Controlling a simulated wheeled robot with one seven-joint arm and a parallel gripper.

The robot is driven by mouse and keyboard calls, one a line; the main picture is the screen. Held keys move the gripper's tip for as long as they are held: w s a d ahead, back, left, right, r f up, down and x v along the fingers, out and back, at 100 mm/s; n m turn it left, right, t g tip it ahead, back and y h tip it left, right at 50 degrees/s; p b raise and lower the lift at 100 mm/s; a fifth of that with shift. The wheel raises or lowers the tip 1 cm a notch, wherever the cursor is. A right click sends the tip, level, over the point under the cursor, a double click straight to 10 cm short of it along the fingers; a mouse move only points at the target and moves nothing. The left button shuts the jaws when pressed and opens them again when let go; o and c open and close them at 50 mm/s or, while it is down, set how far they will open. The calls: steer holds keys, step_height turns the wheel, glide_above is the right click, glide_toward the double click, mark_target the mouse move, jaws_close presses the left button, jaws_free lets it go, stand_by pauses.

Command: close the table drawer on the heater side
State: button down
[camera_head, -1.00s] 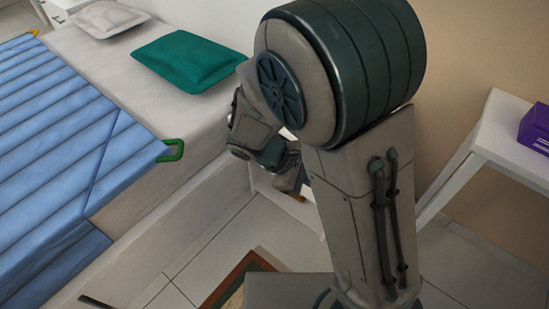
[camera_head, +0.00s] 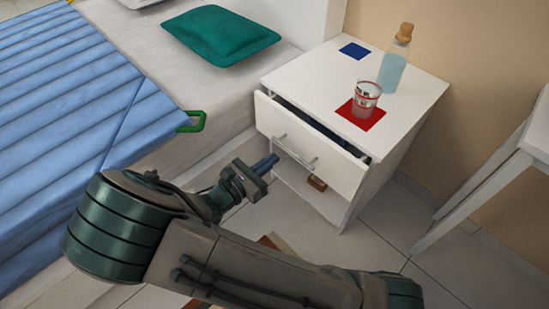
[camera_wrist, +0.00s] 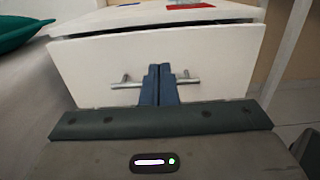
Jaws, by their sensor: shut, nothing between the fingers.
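A white bedside table (camera_head: 415,92) stands beside the bed, with its top drawer (camera_head: 345,172) pulled partly out. A dark gap shows along the drawer's top edge. The drawer front has a silver bar handle (camera_head: 294,154). In the wrist view the drawer front (camera_wrist: 215,65) fills the middle, with the handle (camera_wrist: 125,83) behind my fingers. My gripper (camera_head: 270,162) is shut and empty, in front of the drawer near the handle. It also shows in the wrist view (camera_wrist: 160,70). I cannot tell whether the fingertips touch the drawer. No heater is visible.
On the table top are a glass (camera_head: 365,98) on a red square (camera_head: 352,113), a bottle (camera_head: 392,70) and a blue square (camera_head: 354,50). A brown object (camera_head: 317,184) lies below the drawer. The bed (camera_head: 120,60) is at left, another white table (camera_head: 535,140) at right.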

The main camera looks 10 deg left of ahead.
steer(key=b, duration=0.4)
glide_toward(307, 132)
steer(key=x, duration=0.5)
steer(key=shift+w+d+f, duration=0.1)
steer(key=shift+d+f, duration=0.05)
steer(key=shift+f, duration=0.1)
steer(key=shift+w+d+r+b, duration=0.15)
steer(key=shift+w+d+b, duration=0.15)
steer(key=shift+w+d, duration=0.25)
steer(key=shift+w+a+r, duration=0.1)
steer(key=shift+w, duration=0.05)
